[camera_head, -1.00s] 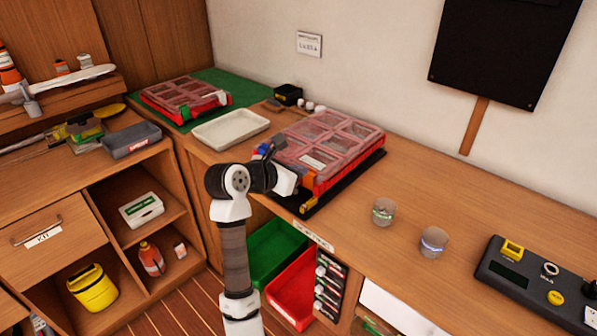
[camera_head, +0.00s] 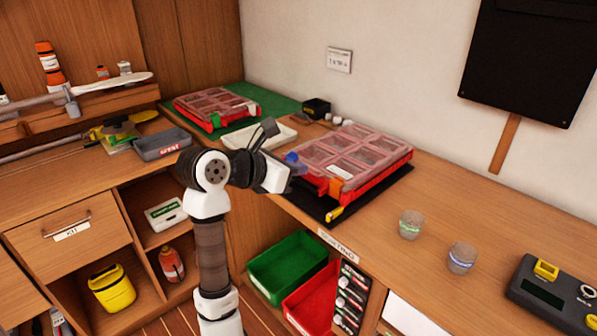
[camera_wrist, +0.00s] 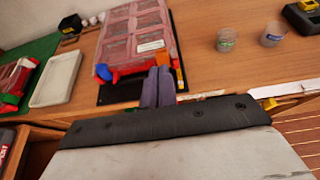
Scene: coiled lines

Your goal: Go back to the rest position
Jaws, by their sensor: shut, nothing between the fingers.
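My gripper (camera_wrist: 158,88) is shut and empty; its two grey fingers lie side by side in the wrist view. In the head view my gripper (camera_head: 268,134) is raised near the front left of the red organizer case (camera_head: 352,160), partly in front of the white tray. The case has a clear lid over several compartments and rests on a black mat (camera_head: 322,212). The case also shows in the wrist view (camera_wrist: 140,36), beyond the fingers. I cannot tell the exact gap between the gripper and the case.
A white tray (camera_head: 280,134) and a second red case (camera_head: 214,104) on a green mat lie behind. Two small jars (camera_head: 411,225) (camera_head: 462,258) and a dark device (camera_head: 556,292) stand on the right. Green (camera_head: 288,266) and red bins are below the bench edge.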

